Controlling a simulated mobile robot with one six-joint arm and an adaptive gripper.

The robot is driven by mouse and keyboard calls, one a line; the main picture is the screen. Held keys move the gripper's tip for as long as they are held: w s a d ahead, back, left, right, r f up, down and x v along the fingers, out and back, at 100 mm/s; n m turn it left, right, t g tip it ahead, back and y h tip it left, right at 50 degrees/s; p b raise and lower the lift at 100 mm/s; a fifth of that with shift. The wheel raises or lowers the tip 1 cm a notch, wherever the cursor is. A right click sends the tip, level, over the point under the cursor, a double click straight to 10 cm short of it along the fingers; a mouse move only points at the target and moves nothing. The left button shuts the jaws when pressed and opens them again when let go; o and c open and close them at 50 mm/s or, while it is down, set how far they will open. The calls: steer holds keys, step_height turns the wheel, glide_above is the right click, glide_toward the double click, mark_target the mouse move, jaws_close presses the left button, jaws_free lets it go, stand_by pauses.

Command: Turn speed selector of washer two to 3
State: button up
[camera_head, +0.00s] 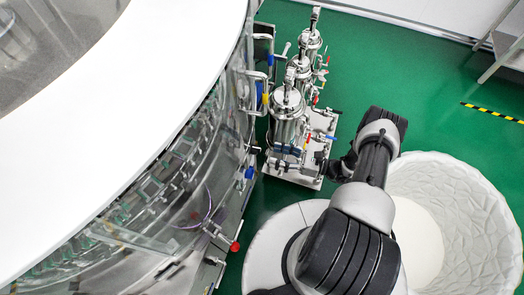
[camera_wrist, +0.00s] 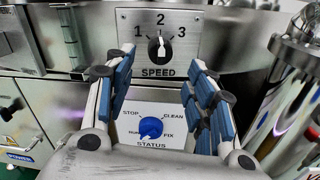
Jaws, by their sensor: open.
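The speed selector (camera_wrist: 160,48) is a small dark knob with a pale pointer. It sits on a metal plate marked 1, 2, 3 and SPEED in the wrist view. The pointer seems to stand upright, toward 2. My gripper (camera_wrist: 163,66) is open, with its blue-padded fingers apart to the left and right, below and in front of the selector. Nothing is between the pads; whether the tips reach the knob's depth is unclear. No washer number is legible. In the head view my arm reaches toward the metal equipment, and the selector cannot be made out.
A blue status knob (camera_wrist: 150,127) on a white plate shows between my fingers, below the selector. A shiny metal cylinder (camera_wrist: 290,110) stands close on the right. In the head view, steel canisters (camera_head: 288,105) stand beside the large round machine (camera_head: 185,185); green floor (camera_head: 430,85) is open at upper right.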

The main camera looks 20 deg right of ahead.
mark_target(256, 150)
steer(key=x, duration=0.6)
steer(key=shift+a, duration=0.25)
steer(key=shift+w, duration=0.15)
steer(key=shift+b, duration=0.3)
steer(key=c, duration=1.1)
